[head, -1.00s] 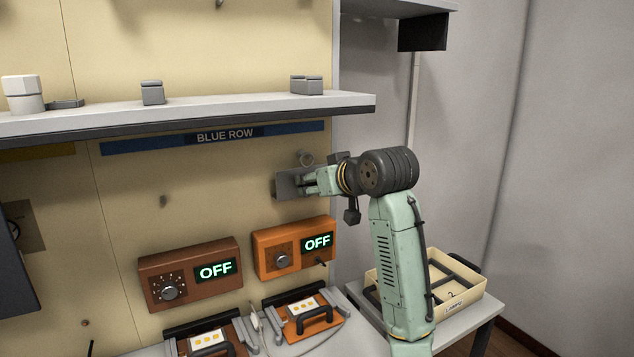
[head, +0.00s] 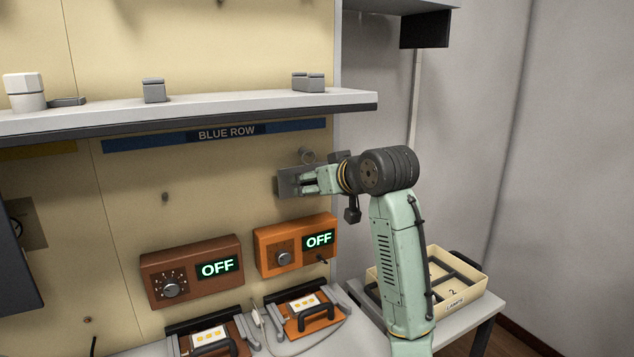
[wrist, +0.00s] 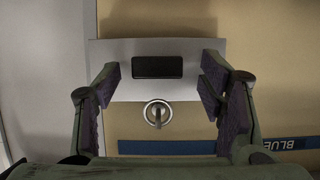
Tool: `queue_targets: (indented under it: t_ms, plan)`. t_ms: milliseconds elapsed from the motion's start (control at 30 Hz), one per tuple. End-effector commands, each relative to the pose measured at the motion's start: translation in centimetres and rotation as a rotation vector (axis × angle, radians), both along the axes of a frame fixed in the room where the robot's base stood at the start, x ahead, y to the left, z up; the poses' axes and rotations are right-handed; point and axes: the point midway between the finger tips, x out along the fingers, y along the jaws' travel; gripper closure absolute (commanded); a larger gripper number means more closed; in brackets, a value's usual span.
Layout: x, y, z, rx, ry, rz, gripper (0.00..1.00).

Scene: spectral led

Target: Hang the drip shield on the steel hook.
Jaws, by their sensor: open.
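The drip shield is a flat grey plate (head: 286,184) against the cream wall panel, below the blue strip; the wrist view shows its face (wrist: 150,90) with a dark block (wrist: 157,67). A metal ring (wrist: 157,114) is at its edge, and the steel hook (wrist: 158,117) shows inside the ring. The ring (head: 306,157) is above the plate in the head view. My gripper (head: 308,183) is in front of the plate. Its fingers are open (wrist: 160,80), spread on either side of the block and apart from it. Whether the ring bears on the hook is hard to tell.
A grey shelf (head: 200,115) runs above the gripper. Brown (head: 190,270) and orange (head: 295,245) control boxes reading OFF are below. A cream lamp tray (head: 460,300) stands on a small table at the right. The wall left of the plate is mostly clear.

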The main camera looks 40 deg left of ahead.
Motion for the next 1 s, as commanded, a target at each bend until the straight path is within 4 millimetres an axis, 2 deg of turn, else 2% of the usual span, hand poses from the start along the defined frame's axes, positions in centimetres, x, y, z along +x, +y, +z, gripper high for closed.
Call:
queue_targets:
  t_ms: [233,367,800,1000]
  plan:
    - [0.0,-0.1,0.0,0.0,0.0,-0.001,0.35]
    - [-0.2,-0.7,0.4,0.002,-0.001,-0.001,0.35]
    - [-3.3,-8.0,3.7,0.002,-0.004,-0.001,0.35]
    - [-4.1,-10.0,4.5,0.0,-0.002,-0.001,0.35]
